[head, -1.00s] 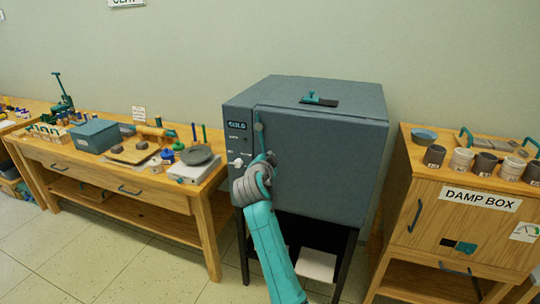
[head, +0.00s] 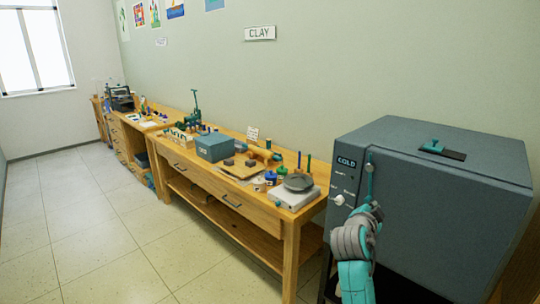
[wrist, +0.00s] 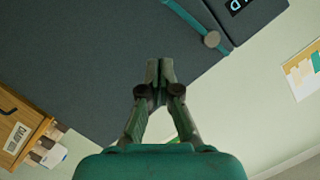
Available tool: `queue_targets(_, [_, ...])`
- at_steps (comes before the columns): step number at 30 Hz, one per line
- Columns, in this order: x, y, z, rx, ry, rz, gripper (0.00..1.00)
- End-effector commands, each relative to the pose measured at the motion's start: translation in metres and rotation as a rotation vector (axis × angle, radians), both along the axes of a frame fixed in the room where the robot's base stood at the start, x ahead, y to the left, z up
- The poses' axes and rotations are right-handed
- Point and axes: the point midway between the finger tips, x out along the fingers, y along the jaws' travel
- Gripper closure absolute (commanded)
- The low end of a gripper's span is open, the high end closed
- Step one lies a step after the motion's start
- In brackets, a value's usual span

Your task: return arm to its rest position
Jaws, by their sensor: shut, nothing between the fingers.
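My arm, teal and grey, rises at the lower right of the head view, in front of the left side of a grey kiln-like box (head: 440,200). My gripper (wrist: 160,72) shows in the wrist view with its fingertips together and nothing between them. In the head view the arm hides the fingers or they are too small to make out. The box face fills much of the wrist view behind the fingers; I cannot tell the gap between them.
A long wooden workbench (head: 262,213) with a blue-grey box (head: 214,147), a grey bowl (head: 298,183) and tools stands left of the grey box. A wooden cabinet (wrist: 22,135) shows in the wrist view. The tiled floor (head: 90,225) at left is clear.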

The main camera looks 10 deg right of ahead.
Motion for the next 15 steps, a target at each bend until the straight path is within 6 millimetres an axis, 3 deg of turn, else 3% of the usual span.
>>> queue_targets(8, [-0.038,0.031,-0.09,-0.086,0.107,0.143,1.0])
queue_targets(15, [-0.095,0.066,-0.168,-0.18,0.194,0.299,1.0])
